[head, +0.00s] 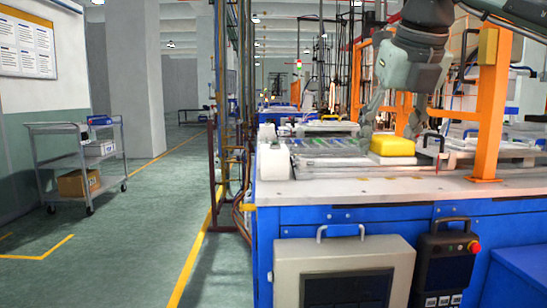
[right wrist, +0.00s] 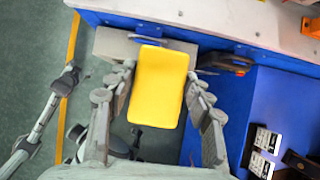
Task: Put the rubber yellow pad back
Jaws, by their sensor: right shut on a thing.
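The yellow rubber pad (head: 393,146) is a thick, rounded block, seen from the side in the head view. My right gripper (head: 390,132) comes down from the upper right and is shut on it, one finger at each side. In the right wrist view the pad (right wrist: 158,88) lies lengthwise between the fingers of the right gripper (right wrist: 158,92), with the floor and the bench front far below it. A grey jointed arm at the left of that view, likely mine, ends in a tip (right wrist: 66,80) too small to read. The head view does not show my left gripper.
A blue workbench (head: 340,226) with a pale top (head: 350,189) fills the right. An orange frame (head: 490,105) stands on it. A control box (head: 345,258) and a panel with a red button (head: 474,246) are at its front. A trolley (head: 75,160) stands left; the aisle is clear.

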